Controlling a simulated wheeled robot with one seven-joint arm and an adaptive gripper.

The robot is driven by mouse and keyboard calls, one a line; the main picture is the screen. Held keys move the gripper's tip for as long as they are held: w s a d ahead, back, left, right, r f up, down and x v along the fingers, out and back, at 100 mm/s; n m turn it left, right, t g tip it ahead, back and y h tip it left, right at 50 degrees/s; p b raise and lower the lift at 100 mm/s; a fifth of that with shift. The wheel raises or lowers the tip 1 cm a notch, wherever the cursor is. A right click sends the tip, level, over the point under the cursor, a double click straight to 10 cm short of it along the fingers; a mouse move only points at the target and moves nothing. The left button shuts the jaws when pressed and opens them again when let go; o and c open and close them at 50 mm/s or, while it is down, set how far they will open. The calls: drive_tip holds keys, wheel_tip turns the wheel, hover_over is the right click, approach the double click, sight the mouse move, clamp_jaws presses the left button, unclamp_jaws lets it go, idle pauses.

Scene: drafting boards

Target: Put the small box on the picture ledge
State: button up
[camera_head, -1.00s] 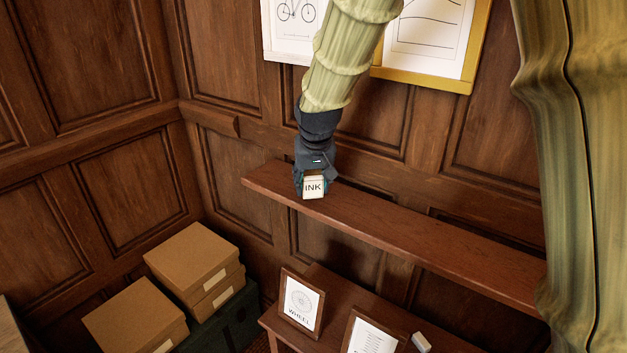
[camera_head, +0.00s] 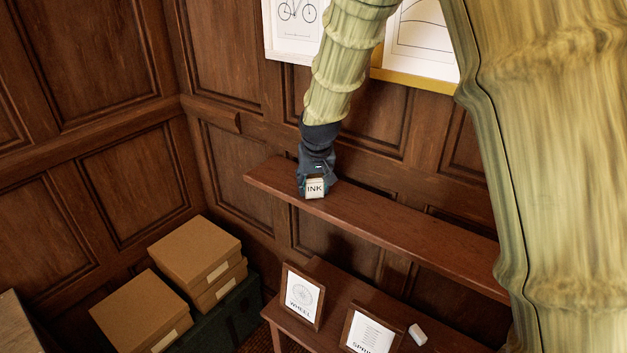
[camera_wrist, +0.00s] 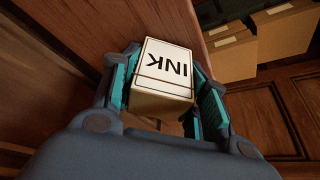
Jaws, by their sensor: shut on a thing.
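The small box (camera_head: 314,188) is cream-coloured with a white label reading INK. My gripper (camera_head: 316,182) is shut on it, near the left end of the picture ledge. The picture ledge (camera_head: 400,228) is a long dark-wood shelf along the panelled wall. In the wrist view the box (camera_wrist: 163,75) sits between the teal-padded fingers of my gripper (camera_wrist: 165,95). The ledge wood shows behind it. I cannot tell whether the box's underside touches the ledge or is a little above it.
Below the ledge, a wooden table (camera_head: 390,304) bears a framed WHEEL card (camera_head: 302,296), another framed card (camera_head: 370,334) and a small white block (camera_head: 417,334). Cardboard boxes (camera_head: 196,250) are stacked at the lower left. Framed drawings (camera_head: 292,25) hang above. The ledge's middle is bare.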

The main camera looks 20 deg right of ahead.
drive_tip(key=shift+f, duration=0.15)
drive_tip(key=o, duration=1.1)
drive_tip(key=shift+c, duration=0.2)
drive_tip(key=shift+r, duration=0.25)
drive_tip(key=b+v, duration=0.3)
drive_tip(key=v, duration=0.8)
drive_tip(key=shift+s+r, duration=0.15)
drive_tip(key=shift+r, duration=0.25)
